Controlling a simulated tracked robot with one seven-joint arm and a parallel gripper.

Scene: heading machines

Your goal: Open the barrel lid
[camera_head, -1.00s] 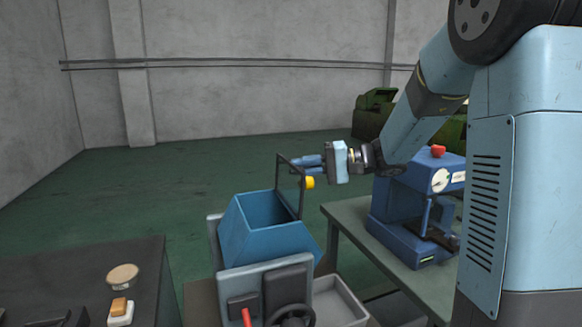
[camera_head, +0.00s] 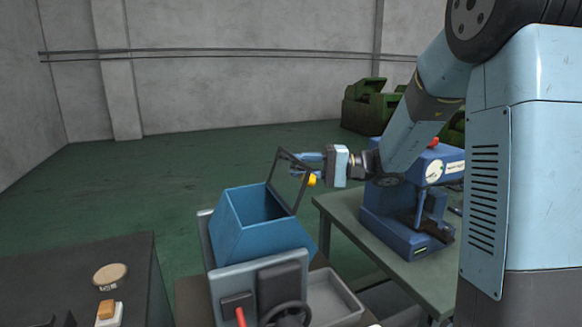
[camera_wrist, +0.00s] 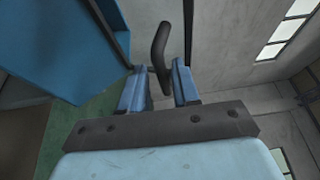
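The barrel is a blue open-topped bin (camera_head: 248,236) in the head view, with its dark hollow showing. Its lid (camera_head: 288,182) is a thin dark-framed panel hinged at the bin's right edge, raised and leaning right. My gripper (camera_head: 307,160) is at the lid's upper right side, above a yellow part. In the wrist view my gripper's two blue fingers (camera_wrist: 159,85) stand apart. The dark curved handle (camera_wrist: 159,48) reaches between them, close to the right finger, with a gap on the left. The blue bin (camera_wrist: 60,45) fills the upper left there.
A grey control panel with a black wheel (camera_head: 288,315) and red lever stands before the bin, with a grey tray (camera_head: 333,298) to its right. A blue machine (camera_head: 405,215) sits on a green table at right. A dark table (camera_head: 70,275) is at lower left.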

